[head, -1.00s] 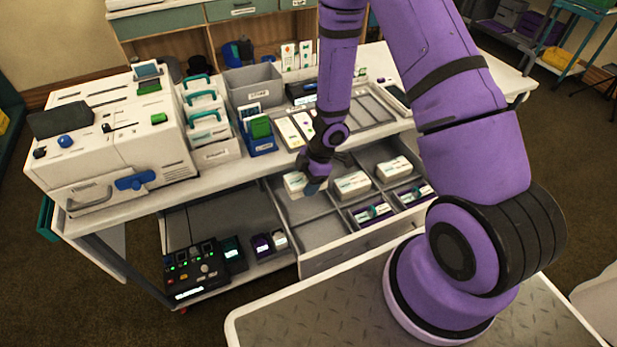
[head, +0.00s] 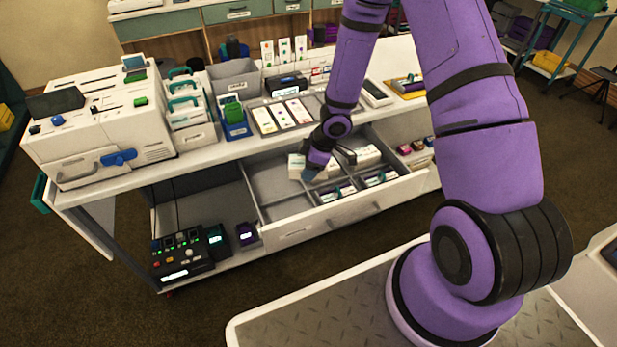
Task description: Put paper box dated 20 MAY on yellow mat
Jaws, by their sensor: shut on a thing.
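My gripper (head: 318,171) is over the open drawer, shut on a white paper box (head: 298,166). The gripper hides part of the box, and its date is too small to read. A second white box (head: 368,155) sits in the drawer to the right. Whether another box lies behind or under my gripper, I cannot tell. The yellow mat (head: 413,95) shows as a narrow yellow strip at the right of the tabletop, with a grey and purple item (head: 405,83) on or over it.
The open drawer (head: 293,233) has empty left compartments and dark-and-purple trays (head: 380,179) in front. A white machine (head: 95,130), caddies and a grey bin (head: 235,78) crowd the tabletop's left. A card tray (head: 285,116) and a flat white device (head: 375,93) stand nearer the mat.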

